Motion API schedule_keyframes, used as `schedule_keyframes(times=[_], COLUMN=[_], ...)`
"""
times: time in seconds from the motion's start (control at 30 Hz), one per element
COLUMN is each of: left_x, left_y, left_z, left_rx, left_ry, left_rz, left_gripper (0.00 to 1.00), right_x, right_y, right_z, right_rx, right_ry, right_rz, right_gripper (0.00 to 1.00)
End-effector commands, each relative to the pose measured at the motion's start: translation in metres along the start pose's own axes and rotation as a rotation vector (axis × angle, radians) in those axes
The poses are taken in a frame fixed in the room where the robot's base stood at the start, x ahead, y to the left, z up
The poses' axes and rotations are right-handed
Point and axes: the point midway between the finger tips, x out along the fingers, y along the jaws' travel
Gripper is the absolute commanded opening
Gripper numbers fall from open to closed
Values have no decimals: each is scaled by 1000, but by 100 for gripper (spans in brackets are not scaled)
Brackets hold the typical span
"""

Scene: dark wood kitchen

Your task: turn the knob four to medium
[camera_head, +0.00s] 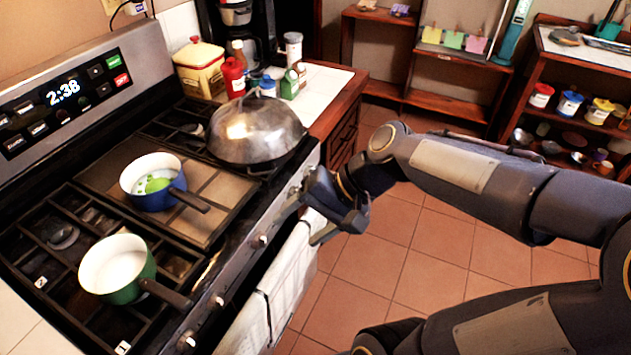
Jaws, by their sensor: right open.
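The stove has a row of knobs along its sloping front edge. One knob (186,341) is near the bottom, another (217,301) is above it, a third (260,241) is mid-edge, and a further knob (293,192) is near the far end. No label shows which is knob four, and the knob settings are too small to read. My right gripper (315,205) is open at the stove's far front edge, close beside the far knob. Whether it touches the knob I cannot tell; the gripper may hide part of the front there. My left gripper is not in view.
A domed metal lid (256,130) covers the far front burner area. A blue pot (155,181) and a green pot (118,268) stand on the stove, handles pointing toward the front edge. A white towel (290,275) hangs below the knobs. The tiled floor (420,250) is clear.

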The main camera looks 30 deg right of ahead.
Motion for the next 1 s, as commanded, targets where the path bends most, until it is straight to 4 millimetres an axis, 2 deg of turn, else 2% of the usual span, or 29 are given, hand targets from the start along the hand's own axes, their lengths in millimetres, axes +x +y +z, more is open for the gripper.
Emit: schedule_keyframes(times=[0.03, 0.17, 0.27, 0.3, 0.37, 0.4, 0.5, 0.6, 0.73, 0.83, 1.0], left_x=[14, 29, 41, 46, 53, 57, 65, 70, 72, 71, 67], left_y=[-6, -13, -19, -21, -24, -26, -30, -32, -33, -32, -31], left_z=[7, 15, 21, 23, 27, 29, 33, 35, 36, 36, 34], left_rx=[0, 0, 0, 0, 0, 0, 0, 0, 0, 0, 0], left_ry=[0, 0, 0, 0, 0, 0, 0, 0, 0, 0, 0], left_rz=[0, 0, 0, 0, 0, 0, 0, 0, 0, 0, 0], left_gripper=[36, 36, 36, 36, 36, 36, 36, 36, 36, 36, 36], right_x=[17, 40, 58, 65, 74, 80, 89, 94, 96, 98, 112], right_y=[5, 6, 23, 34, 55, 72, 116, 152, 178, 178, 159], right_z=[-27, -97, -159, -185, -224, -248, -296, -328, -348, -353, -362], right_rx=[147, 508, 775, 879, 1023, 1112, 1292, 1411, 1483, 1496, 1496], right_ry=[-44, -143, -207, -232, -263, -280, -314, -335, -348, -351, -353], right_rz=[-47, -217, -368, -435, -538, -607, -770, -898, -988, -1008, -1005], right_gripper=[64, 64, 64, 64, 64, 64, 64, 64, 64, 64, 64])
